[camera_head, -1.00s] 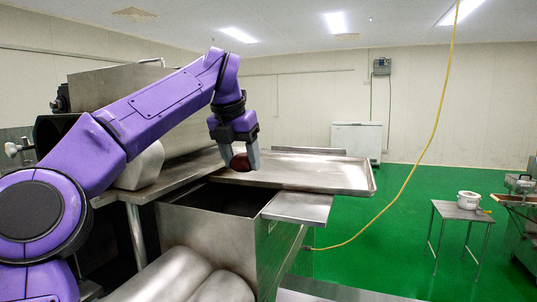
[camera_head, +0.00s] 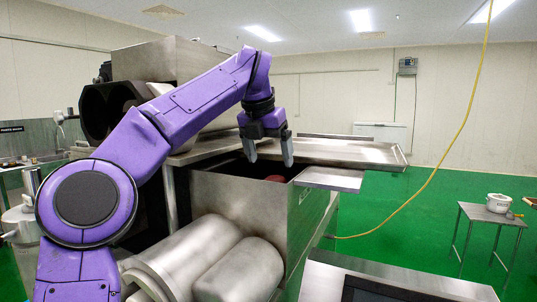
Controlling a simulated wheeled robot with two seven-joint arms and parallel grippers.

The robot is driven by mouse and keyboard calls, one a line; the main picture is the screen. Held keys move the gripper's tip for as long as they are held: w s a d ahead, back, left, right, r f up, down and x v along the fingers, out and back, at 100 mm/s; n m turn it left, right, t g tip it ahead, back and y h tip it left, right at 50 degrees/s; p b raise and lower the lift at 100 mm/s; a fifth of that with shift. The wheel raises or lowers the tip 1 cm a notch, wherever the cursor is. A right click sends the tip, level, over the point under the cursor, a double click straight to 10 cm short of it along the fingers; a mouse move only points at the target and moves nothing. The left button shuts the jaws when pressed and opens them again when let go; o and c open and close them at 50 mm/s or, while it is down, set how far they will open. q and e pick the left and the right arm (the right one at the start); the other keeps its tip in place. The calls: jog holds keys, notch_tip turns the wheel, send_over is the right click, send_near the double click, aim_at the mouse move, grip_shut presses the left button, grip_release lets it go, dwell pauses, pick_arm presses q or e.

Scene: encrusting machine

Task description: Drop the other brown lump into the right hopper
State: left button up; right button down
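My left gripper (camera_head: 270,162) is open and empty, with its fingers pointing down over the opening of a steel hopper (camera_head: 235,212). A brown lump (camera_head: 275,178) shows just below the fingertips, inside the hopper's opening near its right rim. It is apart from both fingers, and I cannot tell whether it is falling or lying on something. The hopper's inside is dark and mostly hidden. My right gripper is not in view.
A flat steel tray (camera_head: 345,152) lies behind the hopper, and a small steel shelf (camera_head: 330,179) juts from its right side. Rounded steel cylinders (camera_head: 240,272) sit in front. A yellow hose (camera_head: 447,150) hangs at the right. A small table (camera_head: 490,214) holds a white pot (camera_head: 498,203).

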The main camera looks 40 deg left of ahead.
pick_arm(q)
jog(key=s+p+v, duration=0.1)
jog(key=p+v, duration=0.2)
jog(key=v, duration=0.9)
jog(key=shift+s+f, duration=0.35)
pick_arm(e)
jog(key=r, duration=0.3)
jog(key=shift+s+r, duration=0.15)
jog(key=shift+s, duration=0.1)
pick_arm(q)
jog(key=shift+s+r, duration=0.1)
jog(key=shift+s, duration=0.05)
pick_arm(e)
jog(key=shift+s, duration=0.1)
